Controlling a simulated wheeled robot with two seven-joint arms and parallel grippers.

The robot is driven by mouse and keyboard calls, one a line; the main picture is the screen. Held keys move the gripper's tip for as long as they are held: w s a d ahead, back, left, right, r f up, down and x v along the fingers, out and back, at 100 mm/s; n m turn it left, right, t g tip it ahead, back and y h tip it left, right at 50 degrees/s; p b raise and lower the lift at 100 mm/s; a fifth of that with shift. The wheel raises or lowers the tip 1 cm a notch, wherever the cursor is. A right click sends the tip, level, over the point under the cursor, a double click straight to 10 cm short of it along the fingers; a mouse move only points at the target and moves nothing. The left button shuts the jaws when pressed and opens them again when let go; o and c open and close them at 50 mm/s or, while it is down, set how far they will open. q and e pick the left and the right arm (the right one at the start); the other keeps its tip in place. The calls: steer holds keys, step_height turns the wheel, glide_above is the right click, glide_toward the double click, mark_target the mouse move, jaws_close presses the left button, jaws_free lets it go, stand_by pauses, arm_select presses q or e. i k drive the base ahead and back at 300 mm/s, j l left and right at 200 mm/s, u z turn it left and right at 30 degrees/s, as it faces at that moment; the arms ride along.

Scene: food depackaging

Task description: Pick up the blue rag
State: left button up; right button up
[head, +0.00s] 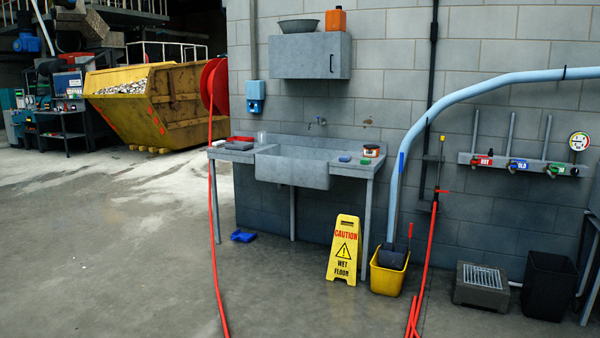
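A crumpled blue item (243,236), which looks like the blue rag, lies on the concrete floor below the left end of the sink bench (222,154). A smaller blue item (345,158) lies on the bench top right of the basin; it is too small to tell whether it is a cloth or a sponge. Neither of my grippers shows in the head view.
A yellow wet floor sign (343,250) and a yellow mop bucket (387,276) stand before the bench's right end. A red hose (214,230) runs down to the floor left of the blue item. Open floor lies at the left and front.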

mark_target(345, 158)
steer(key=i+z, duration=0.35)
steer(key=i, duration=2.4)
steer(key=i+u, duration=0.1)
steer(key=i, duration=1.1)
steer(key=i+l+u, duration=0.15)
steer(key=i+u, duration=0.3)
steer(key=i+l+u, duration=0.9)
steer(key=i+j, duration=0.05)
steer(key=i, duration=0.05)
